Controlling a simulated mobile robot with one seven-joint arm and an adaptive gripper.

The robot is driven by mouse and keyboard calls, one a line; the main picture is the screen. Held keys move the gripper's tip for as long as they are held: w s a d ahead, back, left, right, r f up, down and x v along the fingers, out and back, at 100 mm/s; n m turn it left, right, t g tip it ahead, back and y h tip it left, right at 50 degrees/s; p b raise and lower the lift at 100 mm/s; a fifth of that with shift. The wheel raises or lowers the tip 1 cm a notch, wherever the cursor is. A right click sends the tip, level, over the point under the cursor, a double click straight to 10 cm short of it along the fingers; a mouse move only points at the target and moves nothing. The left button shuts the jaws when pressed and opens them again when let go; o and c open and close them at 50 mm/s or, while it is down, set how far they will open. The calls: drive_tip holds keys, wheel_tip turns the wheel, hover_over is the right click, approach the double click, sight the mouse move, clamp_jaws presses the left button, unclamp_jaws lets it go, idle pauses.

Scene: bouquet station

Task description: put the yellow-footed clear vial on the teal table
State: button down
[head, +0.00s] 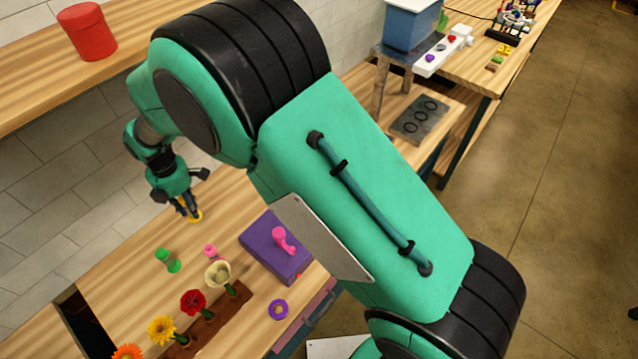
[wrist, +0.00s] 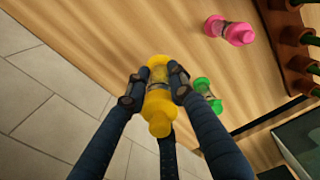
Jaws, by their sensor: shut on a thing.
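My gripper (head: 188,208) is shut on the yellow-footed clear vial (head: 196,215) at the back of the wooden workbench (head: 120,255). In the wrist view the vial (wrist: 158,103) sits between the dark fingers (wrist: 154,86), with yellow ends and a clear middle mostly covered. I cannot tell whether it touches the bench. Dark teal framing shows under the right-hand table (head: 460,145); I cannot tell whether that is the teal table.
A purple block (head: 262,246) with a pink handle, a purple ring (head: 278,309) and a brown flower rack (head: 222,318) are on the bench. A blue bin (head: 410,28) stands on a stool at the back. A red canister (head: 87,32) is on the upper shelf.

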idle(0.4)
drive_tip(key=shift+f, duration=3.1)
drive_tip(key=shift+f, duration=0.15)
drive_tip(key=shift+f, duration=1.75)
drive_tip(key=shift+f, duration=0.15)
drive_tip(key=c, duration=1.5)
unclamp_jaws()
wheel_tip(320, 180, up, 12)
drive_tip(key=shift+r, duration=0.15)
